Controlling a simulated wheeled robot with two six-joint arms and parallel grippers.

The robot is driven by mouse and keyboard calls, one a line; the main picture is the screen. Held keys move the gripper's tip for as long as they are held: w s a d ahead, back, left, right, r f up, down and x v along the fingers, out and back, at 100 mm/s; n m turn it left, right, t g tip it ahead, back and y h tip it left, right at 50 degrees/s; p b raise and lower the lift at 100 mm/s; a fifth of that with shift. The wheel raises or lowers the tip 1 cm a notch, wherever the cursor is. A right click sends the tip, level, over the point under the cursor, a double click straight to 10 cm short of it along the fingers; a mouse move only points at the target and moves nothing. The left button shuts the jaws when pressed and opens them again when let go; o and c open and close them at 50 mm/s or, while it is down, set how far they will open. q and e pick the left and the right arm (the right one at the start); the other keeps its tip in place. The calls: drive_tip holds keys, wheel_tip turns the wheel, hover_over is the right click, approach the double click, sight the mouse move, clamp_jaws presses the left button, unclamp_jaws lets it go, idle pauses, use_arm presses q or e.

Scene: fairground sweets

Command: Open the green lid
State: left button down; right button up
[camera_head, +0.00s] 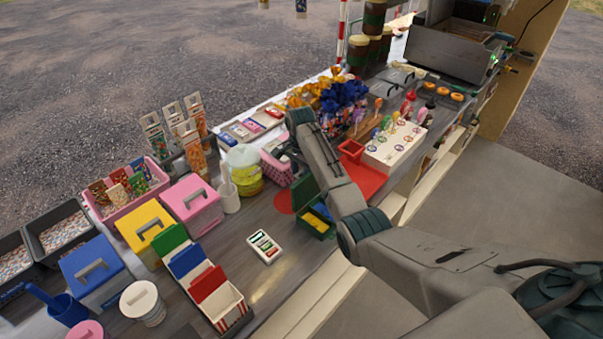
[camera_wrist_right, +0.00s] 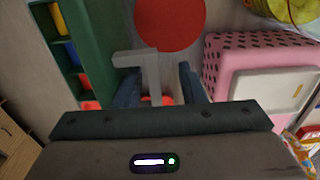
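A small green box (camera_head: 312,229) with yellow and blue contents stands near the counter's front edge; its compartments also show at the left of the right wrist view (camera_wrist_right: 50,42). The green lid (camera_head: 304,190) stands raised at the box's far side. In the wrist view the lid (camera_wrist_right: 93,35) appears nearly edge-on, with a grey handle (camera_wrist_right: 135,57) sticking out to the right. My right gripper (camera_wrist_right: 158,75) is open, its dark fingers on either side of the handle's bar, with gaps visible. In the head view my right arm hides this gripper. My left gripper is not in view.
A pink dotted box (camera_wrist_right: 250,50) lies close to the right of the gripper. A red round mat (camera_wrist_right: 170,22) is beyond the fingers. A row of green, blue and red flaps (camera_head: 188,262) stands at the left. A white card (camera_head: 264,246) lies on clear counter.

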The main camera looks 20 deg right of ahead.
drive_tip(key=shift+r+p, duration=2.45)
drive_tip(key=shift+r, duration=0.15)
wheel_tip(320, 180, up, 8)
drive_tip(key=shift+f, duration=0.2)
